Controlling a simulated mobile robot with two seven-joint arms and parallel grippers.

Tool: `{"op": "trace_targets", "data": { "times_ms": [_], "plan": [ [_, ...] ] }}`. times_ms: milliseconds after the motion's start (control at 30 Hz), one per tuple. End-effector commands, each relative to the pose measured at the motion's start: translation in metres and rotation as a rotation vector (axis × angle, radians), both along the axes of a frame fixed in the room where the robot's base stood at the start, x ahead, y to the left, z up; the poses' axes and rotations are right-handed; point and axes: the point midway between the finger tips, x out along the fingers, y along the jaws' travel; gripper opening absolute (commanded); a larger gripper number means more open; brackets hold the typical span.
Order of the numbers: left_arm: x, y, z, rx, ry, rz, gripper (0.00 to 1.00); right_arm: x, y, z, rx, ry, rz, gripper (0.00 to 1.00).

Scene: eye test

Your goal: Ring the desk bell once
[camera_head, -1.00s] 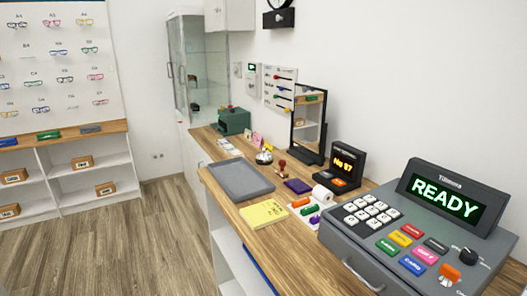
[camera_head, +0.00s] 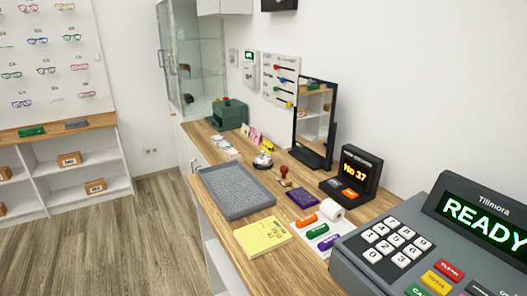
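The desk bell (camera_head: 263,160) is a small silver dome. It stands upright on the wooden counter (camera_head: 287,272), behind the grey tray (camera_head: 206,177) and in front of the wall. Nothing is touching its top. Neither of my grippers shows in the head view.
A stamp (camera_head: 285,177), a purple pad (camera_head: 302,198), a yellow notepad (camera_head: 262,236) and colored markers (camera_head: 317,230) lie nearer. A mirror (camera_head: 314,124), a number display (camera_head: 353,173) and a cash register (camera_head: 437,246) stand right. A green machine (camera_head: 227,113) stands farther back.

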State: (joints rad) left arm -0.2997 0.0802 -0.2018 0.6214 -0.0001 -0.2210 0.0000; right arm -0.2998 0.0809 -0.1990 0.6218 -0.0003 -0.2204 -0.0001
Motion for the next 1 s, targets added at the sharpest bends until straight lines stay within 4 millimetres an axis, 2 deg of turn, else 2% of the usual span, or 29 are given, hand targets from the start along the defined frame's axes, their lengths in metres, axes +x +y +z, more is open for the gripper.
{"op": "trace_targets", "data": {
  "times_ms": [33, 300, 1000],
  "plan": [
    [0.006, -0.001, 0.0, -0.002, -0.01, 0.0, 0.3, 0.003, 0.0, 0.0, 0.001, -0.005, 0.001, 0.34],
    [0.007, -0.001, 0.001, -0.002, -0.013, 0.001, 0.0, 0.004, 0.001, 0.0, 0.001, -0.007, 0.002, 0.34],
    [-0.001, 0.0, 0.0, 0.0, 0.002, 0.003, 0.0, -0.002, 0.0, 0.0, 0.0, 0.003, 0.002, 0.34]
  ]
}}
